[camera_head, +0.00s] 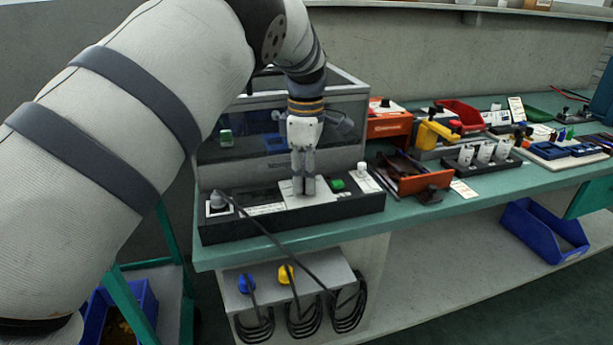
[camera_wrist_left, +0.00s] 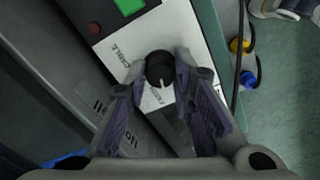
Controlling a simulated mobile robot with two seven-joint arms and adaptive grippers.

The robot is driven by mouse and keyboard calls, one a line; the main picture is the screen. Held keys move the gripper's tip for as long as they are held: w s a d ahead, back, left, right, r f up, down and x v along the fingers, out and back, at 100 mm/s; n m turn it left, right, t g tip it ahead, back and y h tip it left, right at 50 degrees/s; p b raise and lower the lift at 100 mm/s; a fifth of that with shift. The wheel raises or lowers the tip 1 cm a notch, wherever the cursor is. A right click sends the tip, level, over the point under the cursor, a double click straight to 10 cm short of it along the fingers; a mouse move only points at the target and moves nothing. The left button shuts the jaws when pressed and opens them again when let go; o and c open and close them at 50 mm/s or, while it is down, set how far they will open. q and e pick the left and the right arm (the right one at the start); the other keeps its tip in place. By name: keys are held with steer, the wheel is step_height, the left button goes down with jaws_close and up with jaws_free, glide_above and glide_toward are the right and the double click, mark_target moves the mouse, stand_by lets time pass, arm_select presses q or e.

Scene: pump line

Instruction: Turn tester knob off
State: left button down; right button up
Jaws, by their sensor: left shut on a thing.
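The tester (camera_head: 225,232) is a long dark box with white label plates at the near left end of the green bench. Its black round knob (camera_wrist_left: 160,70) with a white pointer line shows in the left wrist view, on a white plate. My left gripper (camera_head: 304,188) points down at the tester in the head view. Its fingers (camera_wrist_left: 165,90) are on both sides of the knob and shut on it. In the head view the fingers hide the knob. A green button (camera_wrist_left: 128,6) and a red button (camera_wrist_left: 95,28) sit beside it. My right gripper is not in view.
A grey cabinet with a clear front (camera_head: 250,150) stands right behind the tester. A black cable (camera_head: 262,228) runs from the tester's left end over its front edge.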

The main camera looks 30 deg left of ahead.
arm_select(q)
steer(key=shift+n, duration=1.1)
steer(key=c, duration=1.4)
jaws_free()
step_height(320, 180, up, 12)
